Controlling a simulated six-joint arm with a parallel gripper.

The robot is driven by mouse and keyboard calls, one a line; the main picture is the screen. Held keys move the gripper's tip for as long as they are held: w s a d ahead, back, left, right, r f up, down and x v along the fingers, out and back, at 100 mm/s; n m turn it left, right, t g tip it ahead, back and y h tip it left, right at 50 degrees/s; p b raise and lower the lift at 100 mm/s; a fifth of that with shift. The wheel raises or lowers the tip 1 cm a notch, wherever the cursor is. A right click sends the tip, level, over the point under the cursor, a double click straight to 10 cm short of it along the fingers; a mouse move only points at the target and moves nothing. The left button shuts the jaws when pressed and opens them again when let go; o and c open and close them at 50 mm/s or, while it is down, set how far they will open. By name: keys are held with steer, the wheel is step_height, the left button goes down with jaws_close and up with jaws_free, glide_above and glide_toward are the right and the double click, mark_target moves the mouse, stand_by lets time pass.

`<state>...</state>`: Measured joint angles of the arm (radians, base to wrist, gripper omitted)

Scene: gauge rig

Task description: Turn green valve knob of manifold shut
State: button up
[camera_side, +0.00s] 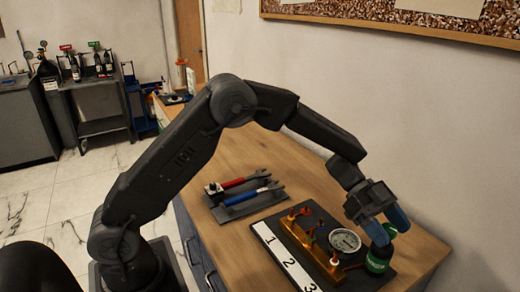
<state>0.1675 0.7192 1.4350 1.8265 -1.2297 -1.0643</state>
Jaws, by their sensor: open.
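The brass manifold (312,250) lies on a black board at the right of the wooden bench, with a round white-faced gauge (344,241) beside it. A dark green cylinder (378,260) with a pale label stands at the board's right end. My gripper (389,228) points down just above this cylinder, its two blue fingertips apart. A small green part (390,231), perhaps the green valve knob, shows between the fingertips. Whether the fingers touch it, and which way it is turned, I cannot tell. My gripper partly hides the area behind the gauge.
A strip marked 1, 2, 3 (284,257) runs along the board's left edge. Small red and pale fittings stand on the manifold. A rack with red-handled (232,183) and blue-handled (250,196) wrenches lies left of it. A wall (440,130) rises close behind the bench.

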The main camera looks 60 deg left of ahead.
steer(key=n+t+y, duration=0.1)
steer(key=n+t, duration=0.3)
steer(key=t, duration=0.1)
steer(key=shift+n, duration=0.4)
steer(key=shift+s+a+r+n+t+y, duration=0.15)
steer(key=shift+n+t+y, duration=0.2)
steer(key=shift+t, duration=0.25)
steer(key=s+a+r+n+t+y, duration=0.2)
steer(key=a+r+n+t+y, duration=0.15)
steer(key=a+r, duration=0.45)
steer(key=s+a+r+n+t+y, duration=0.35)
steer(key=a+r+y, duration=0.2)
steer(key=a, duration=0.35)
steer(key=s+a+n+g+y, duration=0.3)
steer(key=s+a+n+y, duration=0.1)
steer(key=s, duration=0.8)
steer(key=shift+s+f+n+g+y, duration=0.3)
steer(key=shift+n+g+y, duration=0.15)
steer(key=shift+n, duration=0.2)
steer(key=shift+a, duration=0.1)
